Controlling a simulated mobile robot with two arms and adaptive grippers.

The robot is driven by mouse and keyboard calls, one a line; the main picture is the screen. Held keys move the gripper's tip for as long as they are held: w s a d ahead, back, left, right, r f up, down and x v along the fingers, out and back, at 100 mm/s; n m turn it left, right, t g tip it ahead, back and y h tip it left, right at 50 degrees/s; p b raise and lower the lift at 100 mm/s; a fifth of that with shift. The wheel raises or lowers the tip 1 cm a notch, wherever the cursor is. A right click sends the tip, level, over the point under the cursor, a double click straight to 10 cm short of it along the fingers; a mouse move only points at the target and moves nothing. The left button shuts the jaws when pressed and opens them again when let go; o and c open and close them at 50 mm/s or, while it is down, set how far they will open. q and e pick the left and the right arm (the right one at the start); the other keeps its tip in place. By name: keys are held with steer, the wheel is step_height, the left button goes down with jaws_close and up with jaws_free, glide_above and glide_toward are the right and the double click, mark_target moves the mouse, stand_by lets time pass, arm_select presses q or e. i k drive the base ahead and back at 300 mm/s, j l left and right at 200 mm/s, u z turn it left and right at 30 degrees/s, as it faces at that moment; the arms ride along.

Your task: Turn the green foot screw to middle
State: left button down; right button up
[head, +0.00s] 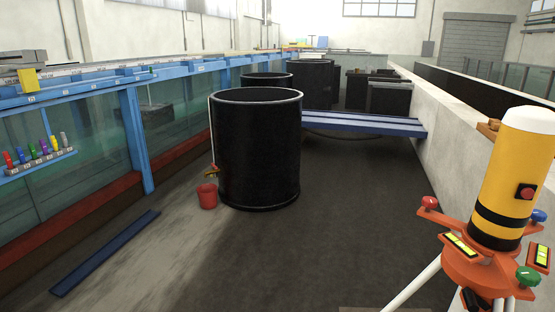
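The green foot screw (528,276) is a round knob at the lower right of the head view, on the orange base plate (474,268) of an instrument with a yellow cylinder (512,175). A red foot screw (429,203) and a blue foot screw (539,215) sit on other arms of the same base. Yellow level vials (460,245) lie on the plate near them. The screw's setting cannot be read at this size. Neither of my grippers shows in the head view.
A large black tank (258,150) and a red bucket (207,196) stand mid-floor. A blue bar (105,252) lies on the floor at left. The glass flume with blue frame (135,135) runs along the left. A concrete wall (455,140) is at right. The floor before the instrument is clear.

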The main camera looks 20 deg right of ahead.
mark_target(526, 276)
steer(key=z, duration=1.75)
